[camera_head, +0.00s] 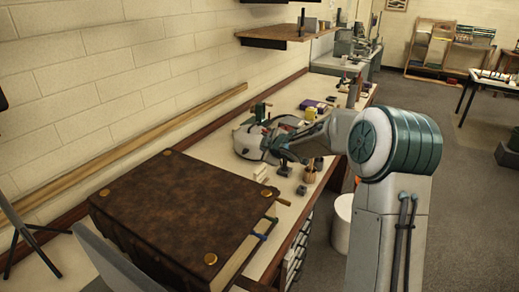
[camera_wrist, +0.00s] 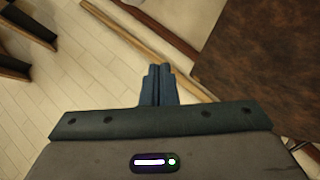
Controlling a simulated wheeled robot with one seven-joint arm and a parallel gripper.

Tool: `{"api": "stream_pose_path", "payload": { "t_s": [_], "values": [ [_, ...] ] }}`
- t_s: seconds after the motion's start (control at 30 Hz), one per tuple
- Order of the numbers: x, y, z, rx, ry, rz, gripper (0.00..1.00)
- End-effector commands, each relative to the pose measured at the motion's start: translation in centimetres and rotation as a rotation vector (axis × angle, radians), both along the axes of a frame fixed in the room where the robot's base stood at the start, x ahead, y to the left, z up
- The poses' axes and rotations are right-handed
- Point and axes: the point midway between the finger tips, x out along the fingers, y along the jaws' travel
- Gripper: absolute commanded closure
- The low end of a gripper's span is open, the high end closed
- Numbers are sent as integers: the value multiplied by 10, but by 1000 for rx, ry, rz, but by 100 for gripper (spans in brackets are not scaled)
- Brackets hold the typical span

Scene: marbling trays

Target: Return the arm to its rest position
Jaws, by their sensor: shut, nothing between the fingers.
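In the head view my arm rises at the right and reaches left over the long workbench (camera_head: 285,100). Its far end is small and partly hidden among the items on the bench, so the fingertips are hard to make out there. In the wrist view my gripper (camera_wrist: 159,70) shows its two dark fingers together, with nothing between them. Below the fingers in that view are a pale tiled surface and a wooden strip (camera_wrist: 125,35). The fingers appear clear of any object.
A large brown box-like piece with brass studs (camera_head: 165,215) fills the near bench; a brown surface (camera_wrist: 265,65) also shows at right in the wrist view. Small items, including a brush cup (camera_head: 310,174), crowd the bench. A white bin (camera_head: 342,225) stands on the floor. Open floor lies right.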

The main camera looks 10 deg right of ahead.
Motion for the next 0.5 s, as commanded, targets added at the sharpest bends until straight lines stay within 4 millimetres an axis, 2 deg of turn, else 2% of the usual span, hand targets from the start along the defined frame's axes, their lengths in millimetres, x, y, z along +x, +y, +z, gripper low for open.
{"api": "stream_pose_path", "payload": {
  "t_s": [0.17,0.27,0.37,0.5],
  "values": [
    [-7,-4,8,-4,6,-14,100],
    [-20,-9,14,-13,30,-66,100],
    [-45,-17,23,-22,75,-161,100],
    [-92,-32,36,-17,149,-324,100]
  ]
}}
